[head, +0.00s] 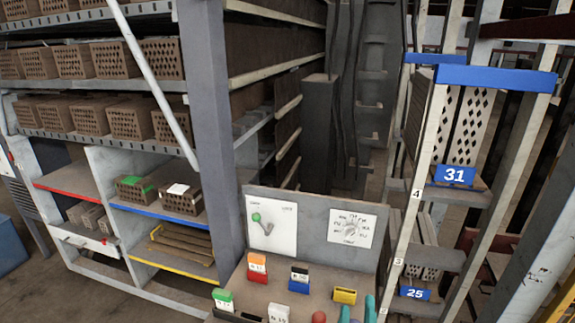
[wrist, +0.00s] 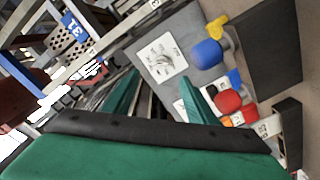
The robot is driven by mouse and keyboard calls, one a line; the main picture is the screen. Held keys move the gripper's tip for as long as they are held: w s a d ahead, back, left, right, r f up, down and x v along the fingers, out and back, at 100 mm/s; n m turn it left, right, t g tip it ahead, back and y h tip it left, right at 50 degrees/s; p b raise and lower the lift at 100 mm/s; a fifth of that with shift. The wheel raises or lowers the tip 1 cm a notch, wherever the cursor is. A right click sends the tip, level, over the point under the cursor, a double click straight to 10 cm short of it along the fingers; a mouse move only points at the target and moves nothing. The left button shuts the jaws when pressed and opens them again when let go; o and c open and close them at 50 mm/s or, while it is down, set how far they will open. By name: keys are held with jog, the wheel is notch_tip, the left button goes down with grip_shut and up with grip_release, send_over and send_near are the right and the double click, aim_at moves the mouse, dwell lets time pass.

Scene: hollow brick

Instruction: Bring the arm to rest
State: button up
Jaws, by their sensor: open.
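My gripper (wrist: 162,98) shows in the wrist view as two green fingers, apart, with nothing held between them. In the head view, its teal fingertips (head: 357,311) show at the bottom edge, over the front right of the grey desk (head: 315,299). The rest of my arm is out of the head view. A panel with a dial sheet (head: 351,228) stands behind the desk, and the sheet (wrist: 162,60) also lies beyond the fingers in the wrist view. I cannot tell the exact gap between fingers and desk.
A lever sheet (head: 271,226) is on the panel. Racks of hollow bricks (head: 108,62) stand left. A numbered rack (head: 455,176) stands right.

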jog(key=s+a+f+m+g+y, duration=0.1)
jog(key=s+a+f, duration=0.45)
jog(key=s, duration=0.25)
jog(key=s+a+f+m+y, duration=0.2)
jog(key=s+a+f, duration=0.2)
jog(key=s+f, duration=0.3)
jog(key=s+a+m+y, duration=0.1)
jog(key=s+a, duration=0.2)
jog(key=s, duration=0.6)
jog(key=s+a+f+m+g+y, duration=0.1)
jog(key=s+a, duration=0.3)
jog(key=s, duration=0.6)
jog(key=shift+s+f+m, duration=0.2)
jog(key=shift+s+m, duration=0.05)
jog(key=shift+m, duration=0.55)
jog(key=shift+d, duration=0.1)
